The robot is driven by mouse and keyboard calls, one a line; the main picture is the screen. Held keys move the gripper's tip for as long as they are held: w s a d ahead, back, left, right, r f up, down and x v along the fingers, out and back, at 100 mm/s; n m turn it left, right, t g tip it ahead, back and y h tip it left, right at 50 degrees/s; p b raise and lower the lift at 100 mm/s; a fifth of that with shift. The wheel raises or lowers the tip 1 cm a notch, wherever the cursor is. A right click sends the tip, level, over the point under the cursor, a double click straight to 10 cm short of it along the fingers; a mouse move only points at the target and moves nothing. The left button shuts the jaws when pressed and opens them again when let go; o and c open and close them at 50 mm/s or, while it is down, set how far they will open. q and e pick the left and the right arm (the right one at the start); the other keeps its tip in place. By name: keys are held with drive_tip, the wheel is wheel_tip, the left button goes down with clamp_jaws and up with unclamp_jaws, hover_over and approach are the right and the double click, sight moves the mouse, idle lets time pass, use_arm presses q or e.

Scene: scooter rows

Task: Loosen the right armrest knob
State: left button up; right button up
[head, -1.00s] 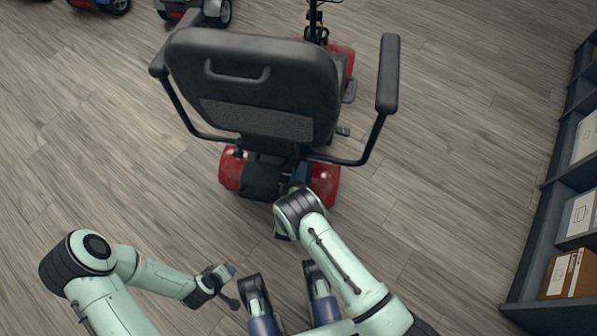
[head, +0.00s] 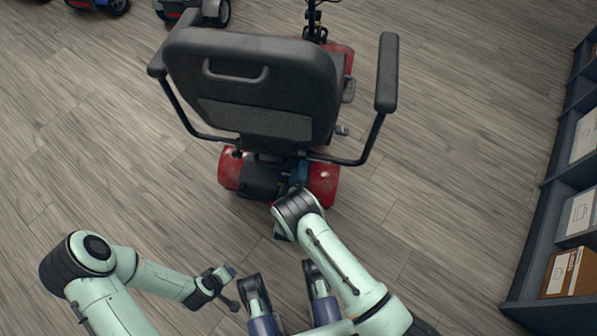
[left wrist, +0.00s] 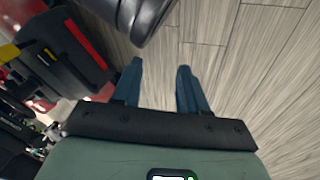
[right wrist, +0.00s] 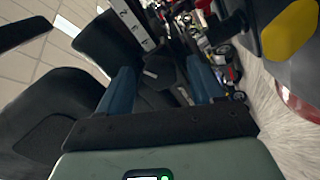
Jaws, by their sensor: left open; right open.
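The scooter's black seat (head: 255,85) faces away from me in the head view. Its right armrest (head: 387,75) stands on a bent black tube (head: 372,140) that runs in under the seat. My right gripper (head: 299,172) is low behind the seat, mostly hidden by its own arm. In the right wrist view the right gripper (right wrist: 160,70) is open, with a dark, angular knob-like part (right wrist: 160,73) between its fingers; contact cannot be told. My left gripper (head: 230,271) is open and empty, and in the left wrist view (left wrist: 160,75) it is over bare floor.
The scooter's red rear body (head: 322,182) is below the seat, close to my right gripper. A shelf with boxes (head: 568,272) stands along the right edge. Other scooters (head: 190,10) are at the top left.

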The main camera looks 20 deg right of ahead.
drive_tip(key=shift+a, duration=0.1)
drive_tip(key=shift+s+a, duration=0.1)
drive_tip(key=shift+s, duration=0.15)
use_arm(q)
drive_tip(key=shift+g+h, duration=0.3)
drive_tip(key=s+d+r+p, duration=0.2)
drive_tip(key=r, duration=0.1)
drive_tip(key=shift+s, duration=0.3)
use_arm(e)
drive_tip(key=v, duration=1.2)
drive_tip(key=shift+s, duration=0.4)
use_arm(q)
drive_tip(key=shift+a, duration=0.1)
use_arm(e)
drive_tip(key=shift+a, duration=0.15)
